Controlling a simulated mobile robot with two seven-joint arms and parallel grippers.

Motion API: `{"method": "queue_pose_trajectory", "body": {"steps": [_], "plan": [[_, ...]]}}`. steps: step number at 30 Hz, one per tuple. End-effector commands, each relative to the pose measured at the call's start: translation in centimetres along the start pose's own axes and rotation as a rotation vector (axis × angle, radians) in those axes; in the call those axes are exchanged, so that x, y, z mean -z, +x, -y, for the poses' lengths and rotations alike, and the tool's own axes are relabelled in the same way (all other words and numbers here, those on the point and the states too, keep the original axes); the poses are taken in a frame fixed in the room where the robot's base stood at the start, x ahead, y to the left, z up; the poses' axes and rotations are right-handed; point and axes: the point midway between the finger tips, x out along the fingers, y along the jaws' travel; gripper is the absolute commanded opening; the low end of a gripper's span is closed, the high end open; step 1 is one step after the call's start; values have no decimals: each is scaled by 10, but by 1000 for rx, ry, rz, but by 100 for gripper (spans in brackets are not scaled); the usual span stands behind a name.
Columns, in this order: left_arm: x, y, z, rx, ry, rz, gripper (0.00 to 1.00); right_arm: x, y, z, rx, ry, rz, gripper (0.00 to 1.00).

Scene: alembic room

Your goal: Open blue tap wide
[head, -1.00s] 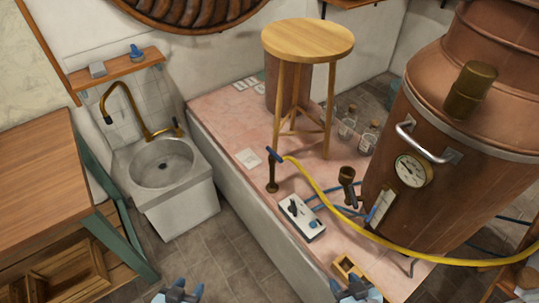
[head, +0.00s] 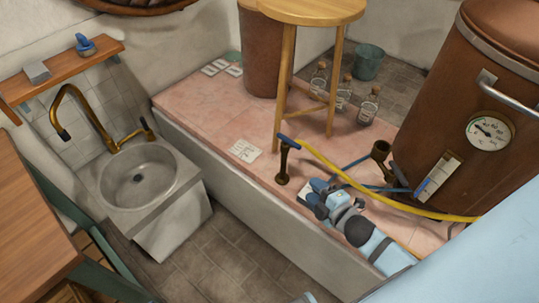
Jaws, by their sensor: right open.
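The blue tap (head: 284,165) is a dark bronze standpipe with a blue lever handle (head: 288,141) on top. It stands upright near the front edge of the pink platform, and a yellow hose (head: 360,190) runs right from beside its top. My right gripper (head: 309,191) is open, its blue fingers pointing left, just right of the tap's base and below the handle. It looks apart from the tap, though depth is hard to judge. My right arm comes in from the lower right. I cannot make out my left gripper.
The pink platform (head: 205,95) also carries a wooden stool (head: 310,8), glass bottles (head: 368,105) and a copper still (head: 440,100) with a gauge (head: 489,133). A sink (head: 150,207) stands left; tiled floor (head: 225,255) is clear between.

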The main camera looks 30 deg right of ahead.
Motion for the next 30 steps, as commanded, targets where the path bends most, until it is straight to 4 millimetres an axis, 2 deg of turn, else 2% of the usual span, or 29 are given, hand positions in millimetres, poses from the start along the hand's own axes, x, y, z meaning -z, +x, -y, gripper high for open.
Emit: {"method": "queue_pose_trajectory", "body": {"steps": [1,6,9,12,16,22,26,30], "plan": [[-26,20,0,-3,-1,-6,44,-24,14,14,-58,-224,-18,45],[-56,44,-9,-19,-16,-21,44,-70,38,4,-240,-1036,-58,45],[-72,54,-12,-25,-24,-20,44,-90,47,2,-320,-1458,-65,45],[-79,60,-12,-26,-25,-27,44,-103,52,0,-373,-1763,-70,45],[-77,62,-10,-26,-21,-35,44,-111,55,-3,-404,-1973,-73,45],[-72,59,-10,-26,-21,-39,44,-110,64,-8,-416,-2041,-74,45],[-71,58,-10,-25,-20,-38,44,-103,83,-12,-416,-2041,-73,45],[-71,57,-9,-23,-16,-34,44,-93,112,-16,-415,-2039,-72,45]]}}
